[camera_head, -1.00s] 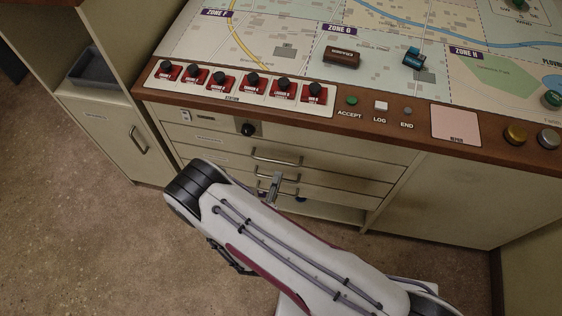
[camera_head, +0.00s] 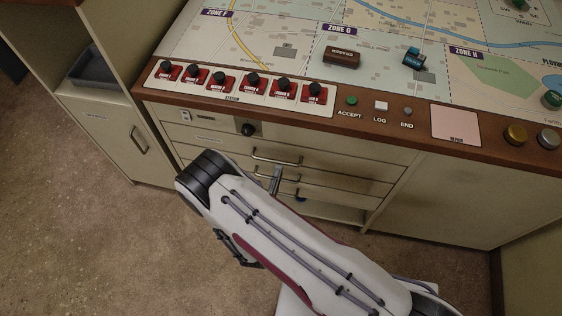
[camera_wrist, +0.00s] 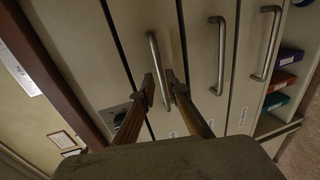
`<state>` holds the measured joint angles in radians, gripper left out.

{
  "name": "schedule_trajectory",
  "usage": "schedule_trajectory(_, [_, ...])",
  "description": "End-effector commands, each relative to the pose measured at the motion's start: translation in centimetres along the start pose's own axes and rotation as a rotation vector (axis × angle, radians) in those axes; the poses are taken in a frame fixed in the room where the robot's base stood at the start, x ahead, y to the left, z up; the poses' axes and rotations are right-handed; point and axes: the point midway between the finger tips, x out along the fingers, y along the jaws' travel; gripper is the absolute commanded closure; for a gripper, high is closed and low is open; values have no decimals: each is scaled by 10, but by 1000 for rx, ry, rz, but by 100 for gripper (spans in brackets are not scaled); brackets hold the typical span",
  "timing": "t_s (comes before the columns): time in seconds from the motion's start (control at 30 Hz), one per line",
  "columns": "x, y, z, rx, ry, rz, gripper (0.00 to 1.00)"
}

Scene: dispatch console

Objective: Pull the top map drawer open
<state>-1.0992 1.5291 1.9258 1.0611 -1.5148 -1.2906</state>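The top map drawer (camera_head: 220,150) is a cream front below the console's brown edge, flush with the cabinet. Its bar handle (camera_head: 277,158) is metal. In the wrist view the top handle (camera_wrist: 156,62) runs down between the two fingertips of my gripper (camera_wrist: 159,88). The fingers are open, one on each side of the handle's lower end; I cannot tell whether either touches it. In the head view my gripper (camera_head: 276,180) shows only in part in front of the drawers, and my arm hides the rest.
Two lower drawers have similar handles (camera_wrist: 219,55) (camera_wrist: 266,45). Beneath is an open shelf with coloured binders (camera_wrist: 284,79). A black knob (camera_head: 248,129) sits above the top drawer. The console top carries a map and red switches (camera_head: 254,88). Floor is clear at left.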

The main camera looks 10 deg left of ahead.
Motion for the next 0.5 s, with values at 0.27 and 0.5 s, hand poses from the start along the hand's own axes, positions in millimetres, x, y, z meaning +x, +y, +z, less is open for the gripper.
schedule_trajectory(0.27, [29,0,2,1,-4,1,86])
schedule_trajectory(0.5, [49,0,1,1,-2,0,86])
